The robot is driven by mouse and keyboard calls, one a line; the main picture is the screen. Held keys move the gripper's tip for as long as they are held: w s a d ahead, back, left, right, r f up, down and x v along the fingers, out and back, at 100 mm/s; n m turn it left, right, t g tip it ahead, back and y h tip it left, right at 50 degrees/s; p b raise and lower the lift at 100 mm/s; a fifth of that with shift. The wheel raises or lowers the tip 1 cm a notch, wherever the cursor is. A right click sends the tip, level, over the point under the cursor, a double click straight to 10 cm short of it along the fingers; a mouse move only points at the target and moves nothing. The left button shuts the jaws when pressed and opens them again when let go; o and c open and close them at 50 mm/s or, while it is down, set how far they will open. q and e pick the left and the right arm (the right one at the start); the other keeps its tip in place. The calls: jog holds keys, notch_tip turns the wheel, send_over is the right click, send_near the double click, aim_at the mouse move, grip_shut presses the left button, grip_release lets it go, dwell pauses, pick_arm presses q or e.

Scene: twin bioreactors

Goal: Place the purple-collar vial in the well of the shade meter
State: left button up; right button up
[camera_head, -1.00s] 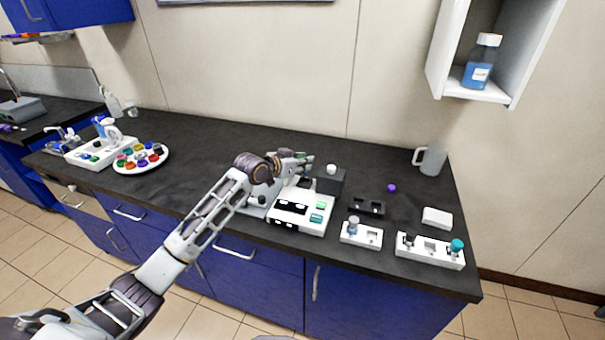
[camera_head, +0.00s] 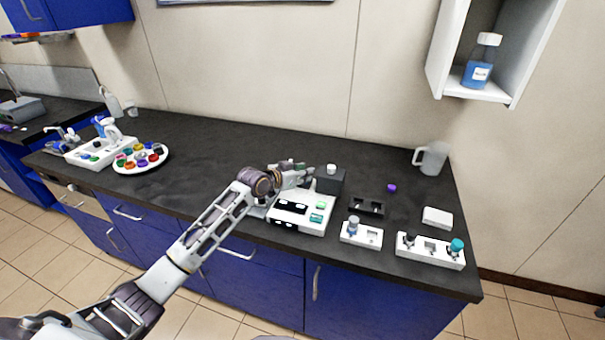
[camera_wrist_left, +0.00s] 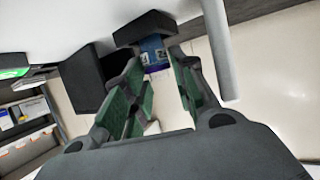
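My left gripper (camera_head: 308,173) is over the back of the white instrument (camera_head: 312,226), close to the left side of a dark block (camera_head: 330,184) with a white knob on top. In the left wrist view its green-padded fingers (camera_wrist_left: 158,84) stand apart with a visible gap. A dark-topped blue object (camera_wrist_left: 153,48) shows beyond the fingertips; I cannot tell what it is or whether it is touched. I cannot make out the purple-collar vial for certain. A small purple piece (camera_head: 392,187) lies on the bench. Which device is the shade meter is unclear. My right gripper is out of view.
White racks (camera_head: 362,237) (camera_head: 430,252) with small vials stand at the front right, near a black holder (camera_head: 367,206) and a white box (camera_head: 437,217). A jug (camera_head: 431,159) stands behind. A plate of coloured caps (camera_head: 141,168) is at left. The bench's back middle is clear.

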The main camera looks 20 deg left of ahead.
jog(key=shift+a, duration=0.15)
pick_arm(q)
jog(key=shift+r, duration=0.15)
jog(key=shift+s+a+r, duration=0.1)
jog(key=shift+s+a, duration=0.05)
jog(key=shift+s, duration=0.1)
jog(key=v, duration=0.9)
jog(key=shift+v, duration=1.2)
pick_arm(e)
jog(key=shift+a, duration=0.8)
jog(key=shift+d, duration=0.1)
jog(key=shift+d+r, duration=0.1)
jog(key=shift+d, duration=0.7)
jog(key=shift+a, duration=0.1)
